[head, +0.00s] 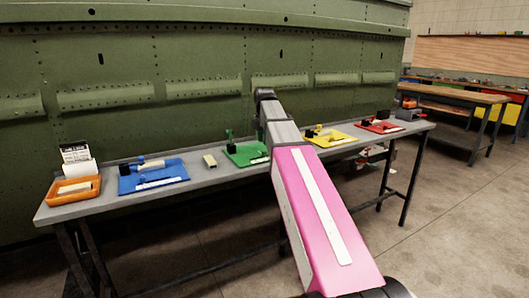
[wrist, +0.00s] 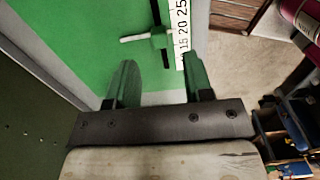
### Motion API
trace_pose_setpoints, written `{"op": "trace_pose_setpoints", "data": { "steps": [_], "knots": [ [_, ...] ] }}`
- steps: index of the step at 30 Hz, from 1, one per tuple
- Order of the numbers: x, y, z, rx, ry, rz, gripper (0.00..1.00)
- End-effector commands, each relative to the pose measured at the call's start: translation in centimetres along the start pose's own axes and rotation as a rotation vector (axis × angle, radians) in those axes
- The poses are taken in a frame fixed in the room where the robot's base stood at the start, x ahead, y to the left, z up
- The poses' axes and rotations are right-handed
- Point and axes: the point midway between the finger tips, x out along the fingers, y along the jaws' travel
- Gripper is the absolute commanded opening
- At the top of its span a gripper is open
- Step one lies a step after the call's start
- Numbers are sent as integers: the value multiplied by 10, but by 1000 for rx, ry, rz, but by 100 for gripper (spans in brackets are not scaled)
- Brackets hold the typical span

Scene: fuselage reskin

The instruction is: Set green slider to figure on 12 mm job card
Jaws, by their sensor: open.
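The green board (head: 245,152) lies on the bench just left of my arm in the head view and fills much of the wrist view (wrist: 75,30). Its green slider (wrist: 158,38), with a white peg to the left, sits beside a white scale (wrist: 181,30) marked 15, 20, 25. The slider is level with roughly the 15 to 20 stretch; the exact reading is unclear. My gripper (wrist: 160,70) is open and empty, its green fingers apart, just short of the slider.
An orange tray (head: 73,193) sits below the cards. A blue board (head: 128,184), yellow board (head: 345,138) and red board (head: 395,128) share the bench. A small pale block (head: 210,161) lies left of the green board. A green riveted fuselage wall (head: 130,60) stands behind.

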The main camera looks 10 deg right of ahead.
Motion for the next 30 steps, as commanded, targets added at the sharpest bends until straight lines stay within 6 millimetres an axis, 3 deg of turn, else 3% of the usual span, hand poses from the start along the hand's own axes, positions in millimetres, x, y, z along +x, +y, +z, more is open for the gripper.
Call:
{"op": "trace_pose_setpoints", "data": {
  "steps": [3,10,23,28,30],
  "knots": [
    [21,-1,0,1,1,-2,47],
    [47,0,0,1,1,0,47],
    [55,0,0,1,1,0,47],
    [55,0,0,1,1,0,0],
    [55,0,0,1,1,0,0]
  ]
}}
